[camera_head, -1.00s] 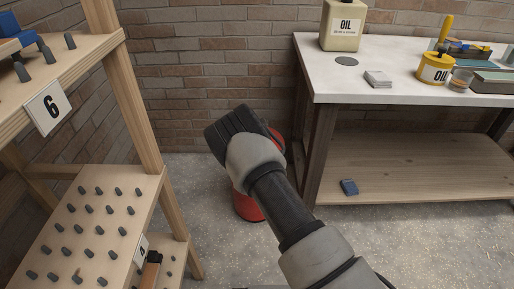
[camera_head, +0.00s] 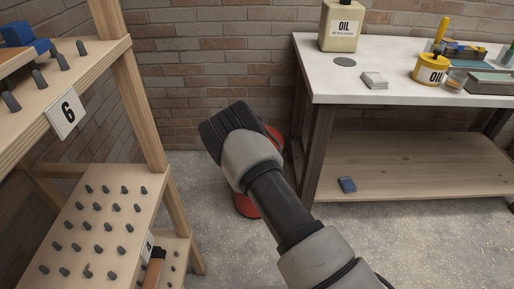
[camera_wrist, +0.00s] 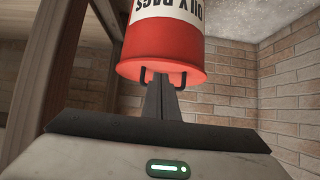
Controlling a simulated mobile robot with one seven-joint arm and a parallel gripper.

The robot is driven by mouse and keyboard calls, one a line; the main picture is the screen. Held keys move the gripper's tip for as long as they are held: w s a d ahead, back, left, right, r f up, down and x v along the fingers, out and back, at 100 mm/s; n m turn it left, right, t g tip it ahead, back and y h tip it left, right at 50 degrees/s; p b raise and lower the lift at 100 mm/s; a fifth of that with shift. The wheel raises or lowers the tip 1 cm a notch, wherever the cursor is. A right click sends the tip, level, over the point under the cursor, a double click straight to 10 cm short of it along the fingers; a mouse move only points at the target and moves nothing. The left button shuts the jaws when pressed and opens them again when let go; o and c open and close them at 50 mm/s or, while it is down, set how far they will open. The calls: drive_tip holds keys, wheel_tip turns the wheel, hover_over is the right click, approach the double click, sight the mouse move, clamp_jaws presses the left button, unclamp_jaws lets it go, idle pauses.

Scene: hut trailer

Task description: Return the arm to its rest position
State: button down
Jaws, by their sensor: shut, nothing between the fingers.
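My arm (camera_head: 285,207) reaches up from the lower right of the head view, bent at a dark joint (camera_head: 236,128) near the middle. The fingers are hidden in that view. In the wrist view my gripper (camera_wrist: 160,86) has its two dark fingers together, with nothing between them. The fingertips overlap the red can's end in the picture; I cannot tell the gap.
A red can (camera_head: 246,205), labelled OILY RAGS in the wrist view (camera_wrist: 165,50), stands behind my arm. A pegged wooden shelf unit (camera_head: 150,110) is at left. A white-topped workbench (camera_head: 420,85) is at right. Floor (camera_head: 400,230) before it is clear.

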drive_tip(key=s+d+r+m+g, duration=0.1)
drive_tip(key=s+d+r, duration=0.15)
drive_tip(key=r, duration=0.75)
drive_tip(key=s+d+r+g, duration=0.15)
drive_tip(key=s+r, duration=0.25)
drive_tip(key=r, duration=0.6)
drive_tip(key=s+d+r+m+g, duration=0.1)
drive_tip(key=s+d+r, duration=0.25)
drive_tip(key=r, duration=0.75)
drive_tip(key=s+d+r+n+y, duration=0.1)
drive_tip(key=s+d+r, duration=0.1)
drive_tip(key=s+r, duration=0.45)
drive_tip(key=s+d+r, duration=0.2)
drive_tip(key=s+r, duration=0.1)
drive_tip(key=s, duration=0.6)
drive_tip(key=s+d+r+n+g+h, duration=0.1)
drive_tip(key=s, duration=0.7)
drive_tip(key=s+d+r+g, duration=0.1)
drive_tip(key=s+d, duration=0.1)
drive_tip(key=s, duration=0.6)
wheel_tip(320, 180, up, 25)
drive_tip(key=p, duration=2.5)
drive_tip(key=shift+s+r+p, duration=0.2)
drive_tip(key=shift+s+p, duration=0.1)
drive_tip(key=shift+s, duration=0.1)
drive_tip(key=shift+a, duration=0.1)
